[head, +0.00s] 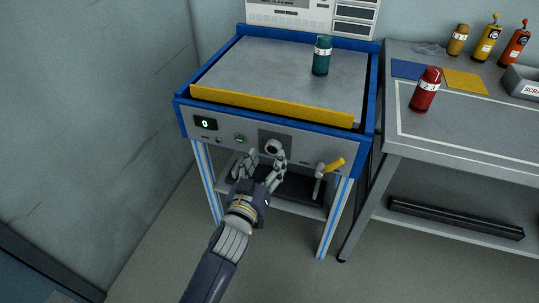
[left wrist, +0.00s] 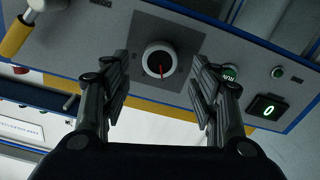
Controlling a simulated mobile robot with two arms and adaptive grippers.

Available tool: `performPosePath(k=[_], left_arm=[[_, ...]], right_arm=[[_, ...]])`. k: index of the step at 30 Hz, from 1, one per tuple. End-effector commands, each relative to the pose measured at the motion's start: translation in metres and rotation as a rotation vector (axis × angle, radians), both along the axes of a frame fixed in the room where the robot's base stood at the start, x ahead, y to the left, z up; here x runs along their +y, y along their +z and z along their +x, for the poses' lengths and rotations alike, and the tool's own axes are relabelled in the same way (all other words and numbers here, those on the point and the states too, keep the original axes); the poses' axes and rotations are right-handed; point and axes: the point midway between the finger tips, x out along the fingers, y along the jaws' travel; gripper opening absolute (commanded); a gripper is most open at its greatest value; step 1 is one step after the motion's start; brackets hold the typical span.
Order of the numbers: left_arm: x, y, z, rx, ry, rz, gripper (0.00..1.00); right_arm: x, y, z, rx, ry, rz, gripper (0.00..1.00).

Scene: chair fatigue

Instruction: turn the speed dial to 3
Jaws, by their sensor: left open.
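The speed dial (left wrist: 159,60) is a round knob with a white rim, dark face and red pointer on a dark square plate. In the head view the dial (head: 274,147) is on the front panel of the blue-framed machine. My left gripper (head: 264,158) is open in front of the panel. In the left wrist view its two fingers (left wrist: 163,82) stand on either side of the dial, apart from it. The numbers around the dial are too small to read. The display (head: 205,123) reads 0. My right gripper is not in view.
A yellow-handled lever (head: 333,165) is right of the dial, and a green button (head: 239,139) is left of it. A teal bottle (head: 322,56) stands on the machine top. A red bottle (head: 426,90) stands on the bench (head: 450,140) to the right.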

Motion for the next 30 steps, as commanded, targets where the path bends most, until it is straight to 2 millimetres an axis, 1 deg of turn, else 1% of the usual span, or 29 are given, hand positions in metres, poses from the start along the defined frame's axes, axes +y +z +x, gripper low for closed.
performPosePath(k=[1,3,6,11,18,20,21,24,30], left_arm=[[-0.003,0.000,0.008,-0.002,0.000,-0.001,0.56],[-0.006,0.000,0.016,-0.001,-0.001,-0.001,0.56],[-0.008,0.000,0.023,-0.001,-0.001,-0.001,0.56],[-0.010,0.000,0.029,0.001,0.000,-0.001,0.56],[-0.010,0.000,0.029,0.001,0.000,-0.001,0.56],[-0.010,0.000,0.029,0.001,0.000,-0.001,0.42],[-0.010,0.000,0.029,0.001,0.000,-0.001,0.33],[-0.010,0.000,0.029,0.001,0.000,-0.001,0.12],[-0.010,0.000,0.029,0.000,0.000,0.002,0.12]], right_arm=[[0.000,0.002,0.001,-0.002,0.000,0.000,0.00],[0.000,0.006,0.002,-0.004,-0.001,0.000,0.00],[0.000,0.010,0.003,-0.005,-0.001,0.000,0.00],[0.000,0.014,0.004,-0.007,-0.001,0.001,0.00],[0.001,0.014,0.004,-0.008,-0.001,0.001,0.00],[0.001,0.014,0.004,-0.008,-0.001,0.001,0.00],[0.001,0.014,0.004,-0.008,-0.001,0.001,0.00],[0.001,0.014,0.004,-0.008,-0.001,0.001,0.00],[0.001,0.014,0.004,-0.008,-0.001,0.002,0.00]])
